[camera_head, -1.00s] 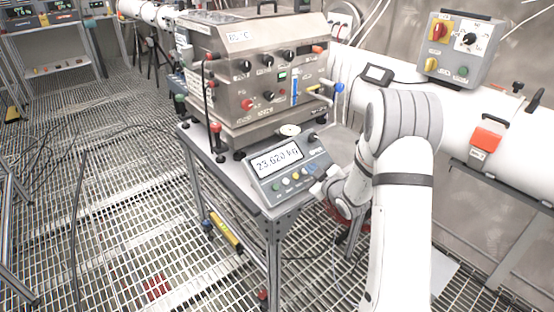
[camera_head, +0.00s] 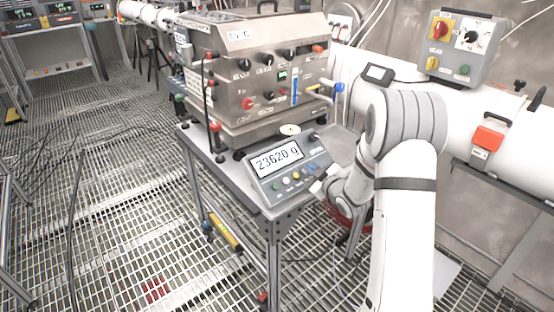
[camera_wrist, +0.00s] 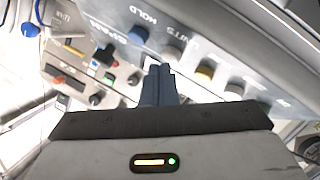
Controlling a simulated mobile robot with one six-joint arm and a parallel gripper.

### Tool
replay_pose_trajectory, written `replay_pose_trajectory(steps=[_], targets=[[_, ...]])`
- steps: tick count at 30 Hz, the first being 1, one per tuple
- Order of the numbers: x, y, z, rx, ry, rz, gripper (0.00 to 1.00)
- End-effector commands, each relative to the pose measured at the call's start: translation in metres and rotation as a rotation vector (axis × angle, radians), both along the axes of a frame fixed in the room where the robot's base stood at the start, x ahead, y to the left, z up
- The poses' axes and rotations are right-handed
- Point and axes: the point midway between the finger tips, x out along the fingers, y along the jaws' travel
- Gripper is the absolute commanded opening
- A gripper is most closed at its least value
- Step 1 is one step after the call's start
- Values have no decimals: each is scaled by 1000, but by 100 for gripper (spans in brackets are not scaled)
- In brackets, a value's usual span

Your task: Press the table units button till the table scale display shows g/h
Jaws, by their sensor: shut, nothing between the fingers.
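The table scale (camera_head: 262,178) sits at the front corner of the table, and its display (camera_head: 276,159) reads 23620 g. A row of coloured buttons runs below the display. In the wrist view, the pale units button (camera_wrist: 172,53) lies under the UNITS label, between a blue button (camera_wrist: 138,35) under HOLD and a yellow button (camera_wrist: 205,71). My gripper (camera_wrist: 158,72) is shut and empty, its fingertips just short of the units button in the picture; I cannot tell whether they touch it. In the head view my gripper (camera_head: 317,184) is at the right end of the button row.
A steel instrument box (camera_head: 250,75) with knobs and a blue-tipped lever stands behind the scale on the table (camera_head: 205,160). A large white pipe (camera_head: 465,110) carrying a grey control box (camera_head: 458,48) runs behind my arm. The grated floor at left has cables.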

Motion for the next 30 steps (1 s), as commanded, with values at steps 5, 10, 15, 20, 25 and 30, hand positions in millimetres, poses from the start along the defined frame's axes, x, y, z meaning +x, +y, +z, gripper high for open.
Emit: replay_pose_trajectory(steps=[5, 10, 15, 20, 25, 30], targets=[[-1, -1, 1, 1, 0, 0, 0], [-1, -1, 2, 0, 1, -1, 0], [-5, -4, 12, 0, -1, -2, 0], [-13, -10, 25, 1, 0, -2, 0], [-21, -16, 39, 0, 0, -1, 0], [-28, -21, 50, 0, 0, -1, 0]])
